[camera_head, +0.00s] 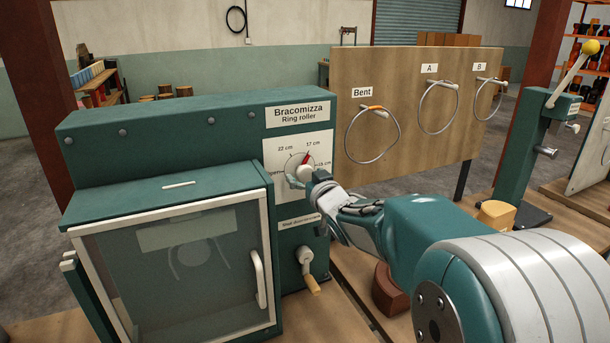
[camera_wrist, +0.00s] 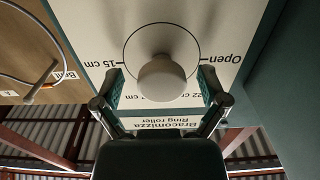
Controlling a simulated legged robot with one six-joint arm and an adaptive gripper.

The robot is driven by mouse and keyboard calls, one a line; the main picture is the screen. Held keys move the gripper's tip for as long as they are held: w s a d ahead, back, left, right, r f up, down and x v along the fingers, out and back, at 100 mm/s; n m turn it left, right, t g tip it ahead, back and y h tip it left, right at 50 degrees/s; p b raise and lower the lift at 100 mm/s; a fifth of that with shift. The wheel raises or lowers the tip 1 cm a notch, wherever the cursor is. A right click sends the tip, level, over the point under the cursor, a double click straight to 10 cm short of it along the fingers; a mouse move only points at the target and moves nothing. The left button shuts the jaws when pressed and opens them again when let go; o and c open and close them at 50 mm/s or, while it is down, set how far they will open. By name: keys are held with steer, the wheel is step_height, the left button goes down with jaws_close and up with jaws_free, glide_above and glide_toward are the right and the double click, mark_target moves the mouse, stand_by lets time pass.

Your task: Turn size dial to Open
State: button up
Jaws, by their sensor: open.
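The size dial (camera_head: 304,171) is a pale round knob on a white panel of the teal ring roller. Its red pointer (camera_head: 306,158) points up, towards the 17 cm mark. In the wrist view the knob (camera_wrist: 162,78) stands between the two fingers of my gripper (camera_wrist: 160,88), with a gap on each side. My gripper (camera_head: 306,180) is open at the dial in the head view. The wrist view is upside down and shows the Open label (camera_wrist: 222,58) at right and 15 cm at left. The pointer is hidden there.
Below the dial is a crank (camera_head: 307,268) with a wooden handle. A glazed door (camera_head: 180,270) with a white handle is at left. A wooden board (camera_head: 400,110) with hanging rings stands behind, to the right. A teal lever stand (camera_head: 530,150) is farther right.

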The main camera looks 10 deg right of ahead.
steer(key=shift+w+a, duration=0.2)
steer(key=shift+w, duration=0.1)
steer(key=c, duration=1.1)
steer(key=shift+c, duration=0.2)
